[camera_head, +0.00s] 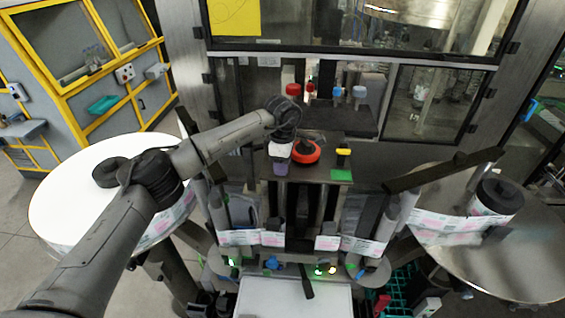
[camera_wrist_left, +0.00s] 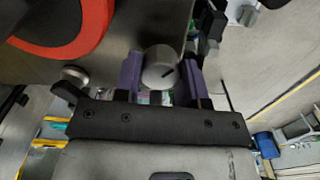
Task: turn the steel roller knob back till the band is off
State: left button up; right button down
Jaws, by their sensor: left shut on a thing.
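The steel roller knob (camera_wrist_left: 160,68) is a round grey cap with a dark line mark, seen in the left wrist view. My left gripper (camera_wrist_left: 161,82) has its two purple fingers on either side of the knob and is shut on it. In the head view my left gripper (camera_head: 281,167) points down beside a red and black round part, and it hides the knob there. The printed label band (camera_head: 327,243) shows at the front of the machine; I cannot tell how it sits on the roller. My right gripper is not in view.
The red and black round part (camera_head: 306,153) is close beside my left gripper. A white reel (camera_head: 75,190) stands at the left and a steel turntable (camera_head: 515,265) at the right. A yellow-topped post (camera_head: 343,152) is right of the red part. A glazed cabinet stands behind.

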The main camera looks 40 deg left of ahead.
pick_arm(q)
jog(key=n, duration=0.3)
jog(key=shift+r+n, duration=0.1)
jog(key=shift+n, duration=0.3)
jog(key=n, duration=0.3)
jog(key=shift+n+p, duration=0.3)
jog(key=shift+p, duration=0.05)
jog(key=n, duration=0.3)
jog(key=shift+n, duration=0.3)
jog(key=n, duration=0.3)
jog(key=shift+n+p, duration=0.3)
jog(key=n, duration=0.4)
jog(key=shift+n, duration=0.3)
jog(key=shift+n+p, duration=0.45)
jog(key=shift+n, duration=1.85)
jog(key=o, duration=0.9)
